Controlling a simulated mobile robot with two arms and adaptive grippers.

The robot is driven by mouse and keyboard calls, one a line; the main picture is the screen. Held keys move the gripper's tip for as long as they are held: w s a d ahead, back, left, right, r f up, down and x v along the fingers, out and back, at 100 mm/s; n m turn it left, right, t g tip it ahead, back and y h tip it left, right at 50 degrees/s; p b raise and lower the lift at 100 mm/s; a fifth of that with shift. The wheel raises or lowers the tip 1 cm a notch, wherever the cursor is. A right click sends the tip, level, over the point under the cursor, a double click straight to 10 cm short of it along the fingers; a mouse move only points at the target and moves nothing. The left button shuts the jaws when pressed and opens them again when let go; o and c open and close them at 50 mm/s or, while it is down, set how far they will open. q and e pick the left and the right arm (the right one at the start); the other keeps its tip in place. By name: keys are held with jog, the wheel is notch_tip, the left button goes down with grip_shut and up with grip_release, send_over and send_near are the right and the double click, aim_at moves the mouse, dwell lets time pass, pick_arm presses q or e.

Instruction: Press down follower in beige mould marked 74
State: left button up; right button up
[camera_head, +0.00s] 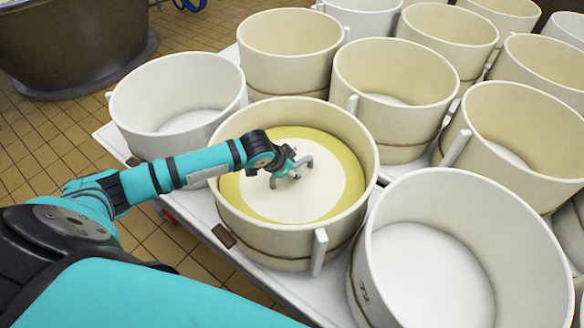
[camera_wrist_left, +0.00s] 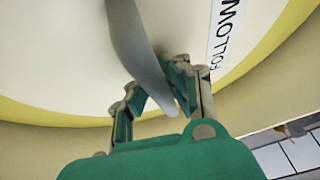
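The follower (camera_head: 322,180) is a round cream disc with a yellow rim and a grey arched handle (camera_head: 299,168). It lies inside a beige round mould (camera_head: 350,233) at the middle, below the mould's rim. I cannot read a number on this mould. My left gripper (camera_head: 288,166) reaches over the mould's left rim to the handle. A label reading "FOLLOW" shows on the follower there. My right gripper is out of view.
A white empty mould (camera_head: 180,98) stands to the left. A cream mould (camera_head: 455,255) with an unclear mark stands close at the front right. Several more empty moulds fill the table behind. A dark vat (camera_head: 75,45) stands on the tiled floor at the back left.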

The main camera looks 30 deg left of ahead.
pick_arm(q)
jog(key=o, duration=0.4)
jog(key=shift+s+f, duration=0.2)
jog(key=shift+f, duration=0.05)
jog(key=shift+o, duration=0.2)
jog(key=shift+a, duration=0.1)
jog(key=shift+w+r, duration=0.1)
